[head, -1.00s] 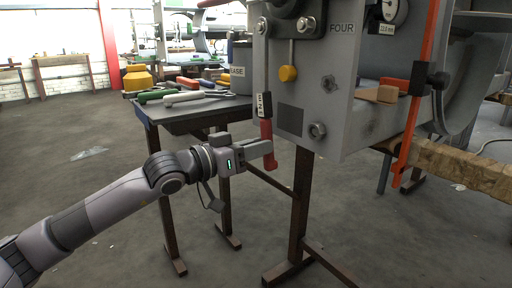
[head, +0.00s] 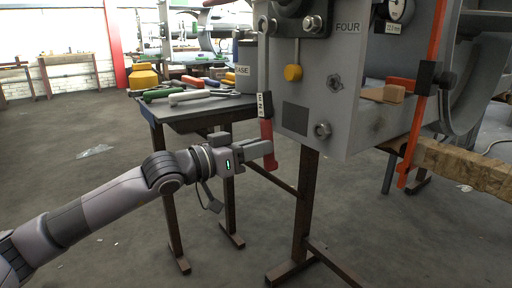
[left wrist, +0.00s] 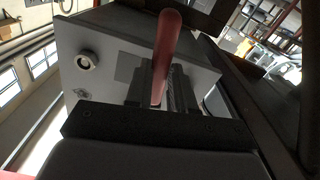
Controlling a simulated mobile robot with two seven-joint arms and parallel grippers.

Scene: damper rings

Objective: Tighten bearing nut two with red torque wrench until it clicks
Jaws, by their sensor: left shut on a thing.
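The red torque wrench (head: 267,143) hangs nearly upright at the left edge of the grey housing. Its grey shaft runs up to a nut (head: 263,25) at the upper left of the bearing flange; whether that is nut two, I cannot tell. A second nut (head: 312,25) shows to its right. My left gripper (head: 265,150) is shut on the wrench's red handle near its lower end. In the left wrist view the handle (left wrist: 167,45) stands up from between the gripper's fingers (left wrist: 160,95). The wrench's head is hidden there. My right gripper is not in view.
The grey housing (head: 345,110) marked FOUR stands on a brown steel stand (head: 302,215). Behind my gripper, a tool table (head: 200,118) bears several tools and a grey can (head: 246,70).

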